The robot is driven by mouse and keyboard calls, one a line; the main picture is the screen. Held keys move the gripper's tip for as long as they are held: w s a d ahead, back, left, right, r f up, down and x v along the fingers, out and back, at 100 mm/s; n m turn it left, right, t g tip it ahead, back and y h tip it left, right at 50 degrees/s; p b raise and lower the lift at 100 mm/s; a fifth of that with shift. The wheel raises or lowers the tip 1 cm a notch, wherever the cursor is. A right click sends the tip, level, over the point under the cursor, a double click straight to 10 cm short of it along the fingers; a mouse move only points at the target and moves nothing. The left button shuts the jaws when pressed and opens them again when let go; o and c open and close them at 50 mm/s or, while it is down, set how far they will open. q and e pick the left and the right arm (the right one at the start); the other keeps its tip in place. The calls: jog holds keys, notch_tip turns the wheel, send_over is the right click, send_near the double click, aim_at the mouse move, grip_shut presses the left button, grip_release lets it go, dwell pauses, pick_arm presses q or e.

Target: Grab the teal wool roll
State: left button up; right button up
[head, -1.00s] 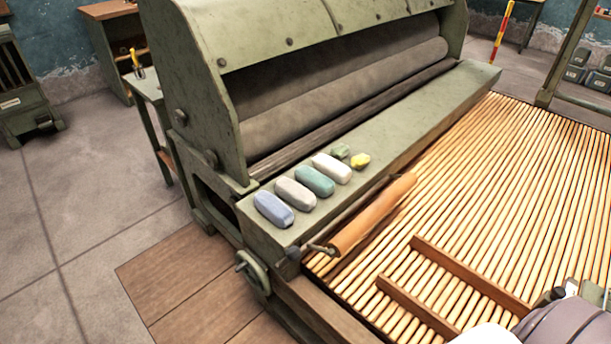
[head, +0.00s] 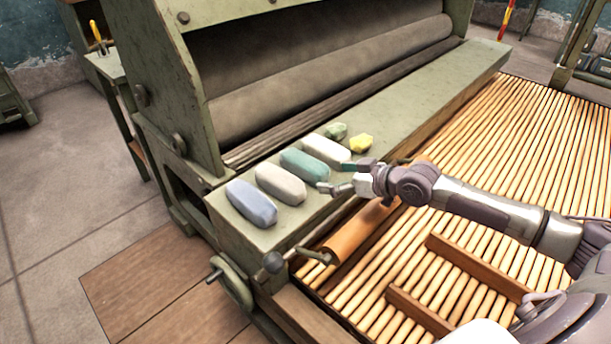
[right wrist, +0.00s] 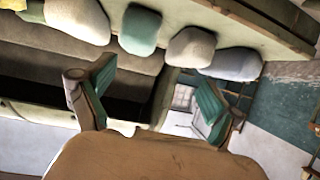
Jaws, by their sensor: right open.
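The teal wool roll (head: 303,166) lies on the green machine ledge, between a pinkish-white roll (head: 280,184) and a white roll (head: 326,150). In the right wrist view the teal roll (right wrist: 140,30) is at the top, beyond and between my fingers. My right gripper (head: 338,177) is open and empty, just to the right of the teal roll, apart from it. The open fingers with teal pads also show in the right wrist view (right wrist: 153,80). My left gripper is not in view.
A blue roll (head: 250,202) lies at the near end of the ledge (head: 425,100). A small green piece (head: 336,131) and a yellow piece (head: 361,143) lie beyond the white roll. An orange-brown roller (head: 350,236) and the slatted bed (head: 480,180) lie below the arm.

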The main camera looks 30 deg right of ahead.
aim_at(304, 162)
jog(key=w+d, duration=0.2)
jog(key=shift+w+r+t+b, duration=0.3)
jog(key=shift+r+t+b, duration=0.05)
jog(key=shift+r+t, duration=0.05)
jog(key=b+x, duration=0.1)
jog(key=x, duration=0.6)
jog(key=shift+d+f, duration=0.1)
jog(key=x, duration=0.3)
jog(key=b+x, duration=0.1)
jog(key=x, duration=0.1)
jog(key=shift+w+d+f, duration=0.1)
jog(key=shift+d+f, duration=0.1)
jog(key=shift+f, duration=0.1)
jog(key=shift+w+a, duration=0.1)
jog(key=shift+w, duration=0.1)
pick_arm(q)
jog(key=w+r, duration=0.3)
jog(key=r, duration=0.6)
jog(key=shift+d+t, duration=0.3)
pick_arm(e)
jog(key=c, duration=1.2)
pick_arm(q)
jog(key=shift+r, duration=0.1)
pick_arm(e)
jog(key=shift+c, duration=0.2)
